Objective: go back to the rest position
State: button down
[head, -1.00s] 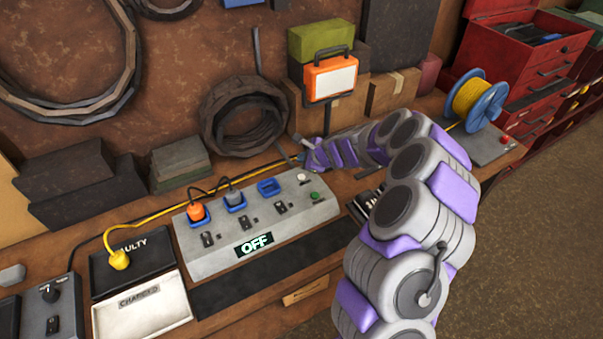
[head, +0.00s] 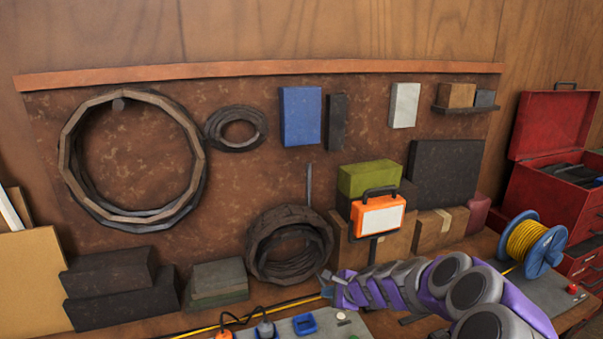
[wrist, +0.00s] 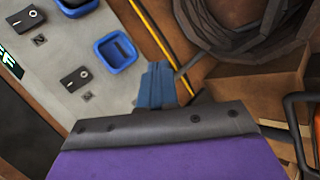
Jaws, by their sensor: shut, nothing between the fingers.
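My gripper (head: 328,284) is at the end of my purple and grey arm, low in the head view, just above the back right of the grey switch box (head: 365,326). In the wrist view its blue fingers (wrist: 158,84) are together with nothing between them. The wrist view also shows the switch box (wrist: 62,62) on the left, with an empty blue socket (wrist: 116,52) near the fingers. The orange work lamp (head: 378,215) stands on its post behind my arm.
The yellow cable reel (head: 535,245) stands right of my arm, beside the red toolbox (head: 550,200). A dark coiled hose (head: 290,245) leans on the backboard behind my gripper. Dark blocks (head: 120,295) sit at the left. The space above the bench is open.

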jog(key=s+a+r+n+g, duration=0.2)
jog(key=s+a+r+n, duration=0.15)
jog(key=s, duration=0.35)
jog(key=s+a+r+n+g, duration=0.1)
jog(key=s+a+r+n, duration=0.1)
jog(key=s+r+n, duration=0.35)
jog(key=s+a+r+n+g, duration=0.2)
jog(key=s+a+n, duration=0.1)
jog(key=s, duration=0.6)
jog(key=s+d+n+g+h, duration=0.1)
jog(key=s+d, duration=0.3)
jog(key=s, duration=0.5)
jog(key=s+d+n+g+h, duration=0.1)
jog(key=s+d+n+h, duration=0.2)
jog(key=s, duration=0.6)
jog(key=s+d+n+g+h, duration=0.2)
jog(key=s+d, duration=0.4)
jog(key=s, duration=0.3)
jog(key=shift+s+d, duration=0.15)
jog(key=shift+s, duration=0.1)
